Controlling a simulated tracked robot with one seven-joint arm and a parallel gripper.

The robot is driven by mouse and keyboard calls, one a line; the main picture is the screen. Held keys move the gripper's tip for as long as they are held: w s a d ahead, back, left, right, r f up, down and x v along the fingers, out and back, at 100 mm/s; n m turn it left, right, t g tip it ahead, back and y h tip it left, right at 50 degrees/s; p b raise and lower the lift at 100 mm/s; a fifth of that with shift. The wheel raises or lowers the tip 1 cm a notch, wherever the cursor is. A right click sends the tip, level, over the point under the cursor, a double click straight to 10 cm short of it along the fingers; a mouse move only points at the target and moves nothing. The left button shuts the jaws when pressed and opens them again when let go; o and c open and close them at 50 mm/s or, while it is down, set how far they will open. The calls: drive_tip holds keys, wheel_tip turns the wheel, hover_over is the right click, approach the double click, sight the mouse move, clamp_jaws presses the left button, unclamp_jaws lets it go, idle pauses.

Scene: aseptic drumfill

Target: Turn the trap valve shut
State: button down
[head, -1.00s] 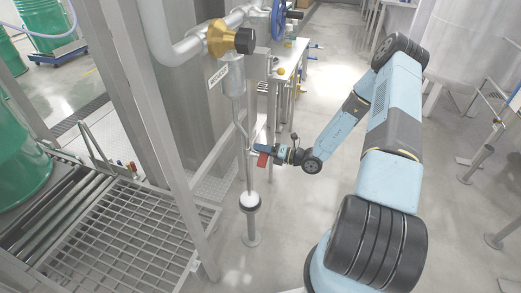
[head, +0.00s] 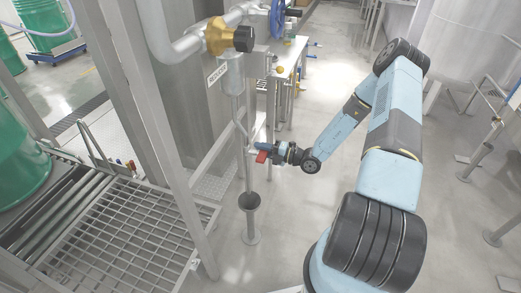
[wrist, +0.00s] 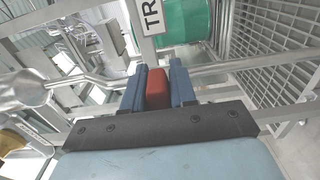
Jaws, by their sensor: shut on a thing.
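The trap valve's red handle (head: 261,157) sits on a thin vertical steel pipe (head: 249,175) in the head view. My gripper (head: 260,147) is at the handle, coming from the right. In the wrist view the red handle (wrist: 157,88) lies between my two blue fingers, and my gripper (wrist: 157,86) is shut on it. The valve body is mostly hidden behind the fingers. Below the pipe, a dark drain cup (head: 249,202) stands on a post, with no white in its mouth.
A brass-coloured valve with a black knob (head: 243,39) is on the upper pipe. A steel frame post (head: 165,140) and a grated platform (head: 120,235) stand to the left, with green drums (head: 22,165) beyond.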

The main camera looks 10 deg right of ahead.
drive_tip(key=shift+w+d+f, duration=0.1)
drive_tip(key=shift+w+d, duration=0.1)
drive_tip(key=shift+d, duration=0.05)
drive_tip(key=c, duration=1.1)
unclamp_jaws()
drive_tip(key=shift+c, duration=0.2)
drive_tip(key=shift+o, duration=0.7)
drive_tip(key=shift+a, duration=0.15)
drive_tip(key=shift+s, duration=0.1)
drive_tip(key=v, duration=1.3)
drive_tip(key=shift+s+d, duration=0.15)
drive_tip(key=shift+d, duration=0.2)
